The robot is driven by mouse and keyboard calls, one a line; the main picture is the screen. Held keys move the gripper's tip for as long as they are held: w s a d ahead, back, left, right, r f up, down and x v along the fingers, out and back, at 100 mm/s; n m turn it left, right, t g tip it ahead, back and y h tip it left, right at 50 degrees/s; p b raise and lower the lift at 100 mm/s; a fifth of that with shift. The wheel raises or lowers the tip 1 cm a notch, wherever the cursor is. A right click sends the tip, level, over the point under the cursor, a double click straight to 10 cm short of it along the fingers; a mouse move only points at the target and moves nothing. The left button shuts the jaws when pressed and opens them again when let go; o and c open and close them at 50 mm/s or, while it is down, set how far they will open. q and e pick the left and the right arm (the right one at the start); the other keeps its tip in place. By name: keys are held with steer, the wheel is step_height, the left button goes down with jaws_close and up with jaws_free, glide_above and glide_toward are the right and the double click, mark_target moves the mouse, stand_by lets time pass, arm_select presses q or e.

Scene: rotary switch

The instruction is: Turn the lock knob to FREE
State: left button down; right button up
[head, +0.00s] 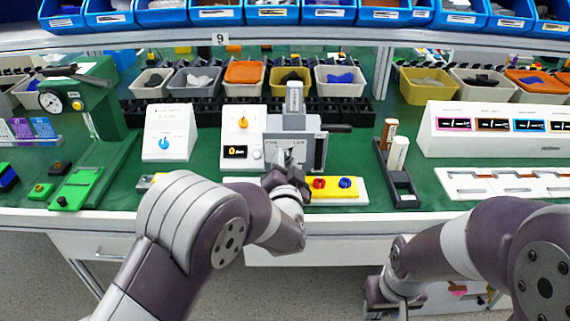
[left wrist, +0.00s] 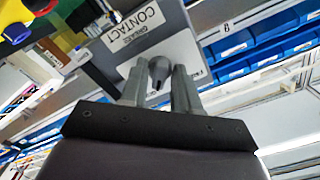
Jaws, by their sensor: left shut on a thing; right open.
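A grey fixture (head: 306,150) stands on the green bench in the middle of the head view, with a pale label plate on its front. In the left wrist view the label plate (left wrist: 196,62) shows partly, with lettering cut off by a finger. The dark grey lock knob (left wrist: 159,70) sits on that plate, between my left gripper's fingers (left wrist: 161,85). My left gripper (head: 287,172) is at the fixture's front, shut on the knob. The knob's exact setting cannot be read. My right gripper (head: 378,296) is low, in front of the bench edge, open and away from the fixture.
A yellow-topped box (head: 332,196) with red and blue buttons lies just in front of the fixture. White panels with dials (head: 165,133) stand left of it. A black holder (head: 400,183) with upright cylinders is to its right. Blue bins line the shelf above.

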arm_select(q)
steer(key=n+b, duration=0.4)
steer(key=n, duration=0.2)
steer(key=n+b, duration=0.4)
steer(key=n, duration=0.3)
steer(key=shift+d+f+b, duration=0.1)
steer(key=shift+f+b, duration=0.1)
steer(key=shift+b, duration=0.1)
steer(key=shift+r+n+b, duration=0.15)
steer(key=shift+n+b, duration=1.15)
steer(key=shift+n, duration=0.6)
steer(key=shift+r, duration=0.1)
steer(key=c, duration=1.1)
jaws_free()
steer(key=shift+s, duration=0.1)
